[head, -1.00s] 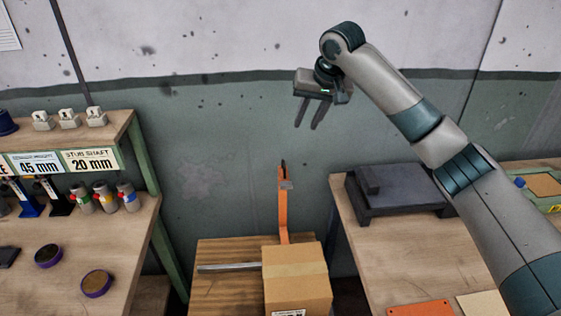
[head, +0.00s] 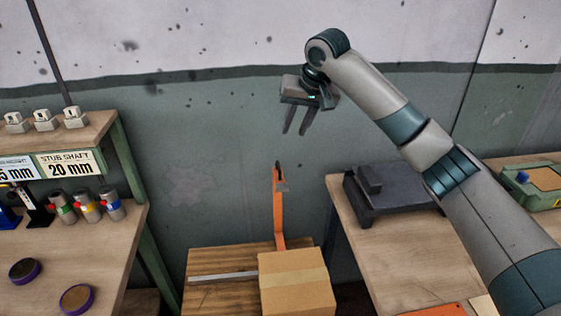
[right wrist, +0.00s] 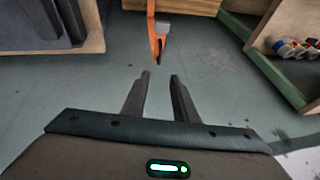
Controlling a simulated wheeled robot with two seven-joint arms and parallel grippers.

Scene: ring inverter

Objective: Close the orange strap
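The orange strap (head: 278,210) stands upright behind a cardboard box (head: 297,281) on a low wooden surface, with a dark tip and a small grey metal piece near its top. In the right wrist view the strap (right wrist: 152,28) hangs into the top middle, its tip beyond my fingertips. My right gripper (head: 295,132) is raised above the strap, fingers pointing down, apart from it. In the right wrist view the right gripper's fingers (right wrist: 160,76) have a gap with nothing between them. My left gripper is not in view.
A grey metal bar (head: 222,277) lies left of the box. A dark device (head: 395,190) sits on the right table. The left shelf holds several small bottles (head: 88,206) and round purple-rimmed discs (head: 78,298). The wall is behind the strap.

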